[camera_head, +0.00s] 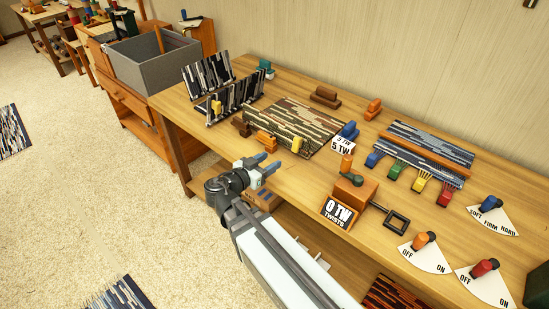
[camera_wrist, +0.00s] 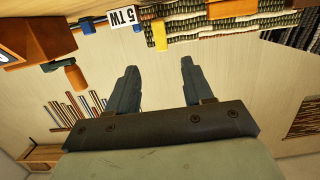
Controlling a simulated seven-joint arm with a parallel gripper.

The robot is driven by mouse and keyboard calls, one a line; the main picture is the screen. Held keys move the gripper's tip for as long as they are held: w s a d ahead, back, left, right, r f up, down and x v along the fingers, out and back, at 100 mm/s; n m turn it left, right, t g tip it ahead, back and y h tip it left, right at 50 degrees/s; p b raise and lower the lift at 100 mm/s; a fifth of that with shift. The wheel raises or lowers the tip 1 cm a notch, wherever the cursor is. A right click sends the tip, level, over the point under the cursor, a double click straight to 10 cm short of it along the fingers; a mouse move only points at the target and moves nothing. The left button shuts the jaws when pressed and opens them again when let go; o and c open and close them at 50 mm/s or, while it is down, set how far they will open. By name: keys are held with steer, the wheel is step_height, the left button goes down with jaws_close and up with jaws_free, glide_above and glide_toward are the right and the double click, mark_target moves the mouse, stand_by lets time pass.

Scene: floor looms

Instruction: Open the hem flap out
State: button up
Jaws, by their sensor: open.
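A brown and green striped woven mat (camera_head: 310,115) lies flat on the wooden table, and part of it shows at the top of the wrist view (camera_wrist: 215,22). A yellow clip (camera_head: 297,143) stands at its front edge. I cannot tell which part is the hem flap. To its left, black and white striped panels (camera_head: 236,95) stand up from the table with a yellow piece (camera_head: 217,107) on them. My gripper (camera_head: 268,163) is open and empty near the table's front edge, in front of the mat and apart from it. Its two fingers show spread in the wrist view (camera_wrist: 160,70).
A blue "5 TW" marker (camera_head: 344,138) stands right of the mat. A blue striped piece (camera_head: 430,145) with coloured tabs lies right. A grey bin (camera_head: 150,68) stands back left.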

steer(key=shift+s+a+r, duration=0.1)
steer(key=shift+s+a, duration=0.3)
